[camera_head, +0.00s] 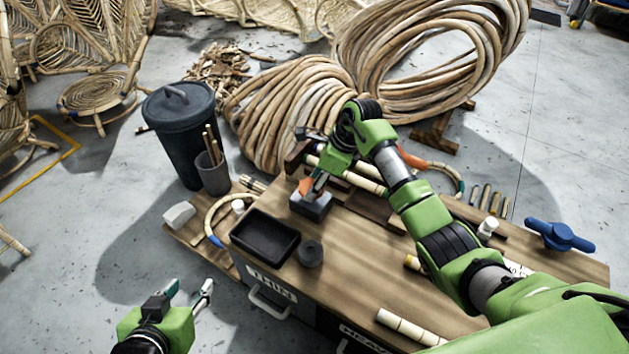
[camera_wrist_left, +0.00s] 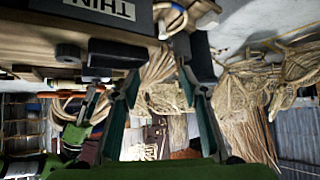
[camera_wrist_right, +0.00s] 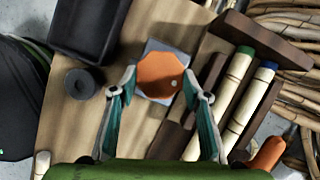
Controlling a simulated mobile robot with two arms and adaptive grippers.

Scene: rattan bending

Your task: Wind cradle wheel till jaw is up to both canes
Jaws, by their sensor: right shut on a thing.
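An orange eight-sided wheel (camera_wrist_right: 160,75) sits on a grey block (camera_head: 312,207) on the bench. My right gripper (camera_head: 310,181) points down over it, its fingertips shut on opposite sides of the wheel. Two pale canes, one with a green end (camera_wrist_right: 236,75) and one with a blue end (camera_wrist_right: 252,90), lie side by side right of the wheel in the right wrist view. A dark brown wooden jaw (camera_wrist_right: 204,92) lies alongside the green-ended cane; I cannot tell whether they touch. My left gripper (camera_head: 188,290) is open and empty, off the bench's front left.
A blue cross-shaped handle (camera_head: 560,236) is at the bench's right. A dark bin (camera_head: 180,135) stands behind left; large cane coils (camera_head: 430,55) lie behind.

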